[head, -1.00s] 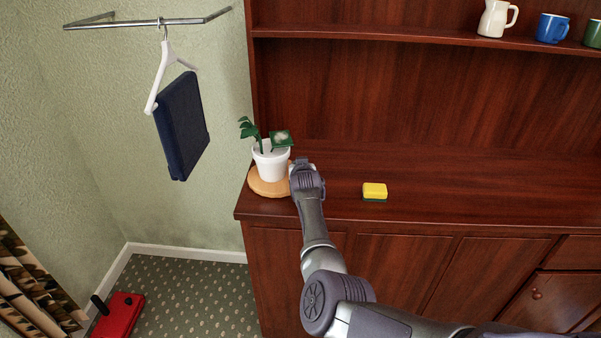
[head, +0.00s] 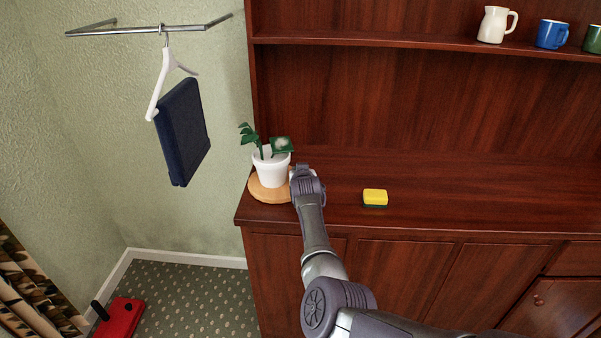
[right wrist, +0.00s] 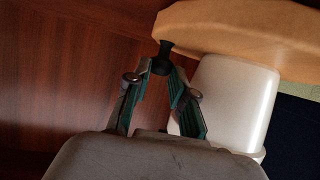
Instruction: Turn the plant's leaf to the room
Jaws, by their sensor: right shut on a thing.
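The plant stands in a white pot (head: 271,172) on a round wooden disc (head: 257,191) at the left end of the cabinet top. One dark leafy stem (head: 248,133) points left and back. A broad green leaf with a pale patch (head: 282,145) sits over the pot's right side. My right gripper (head: 302,172) is at the disc's right side, close beside the pot. In the right wrist view its fingers (right wrist: 162,72) close on a small black knob (right wrist: 164,48) at the disc's edge. The pot also shows there (right wrist: 235,95), beside the fingers. My left gripper is not in view.
A yellow and green sponge (head: 375,197) lies on the cabinet top right of my arm. A white jug (head: 493,25) and mugs stand on the shelf above. A dark blue cloth (head: 184,130) hangs left of the cabinet. The cabinet top farther right is clear.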

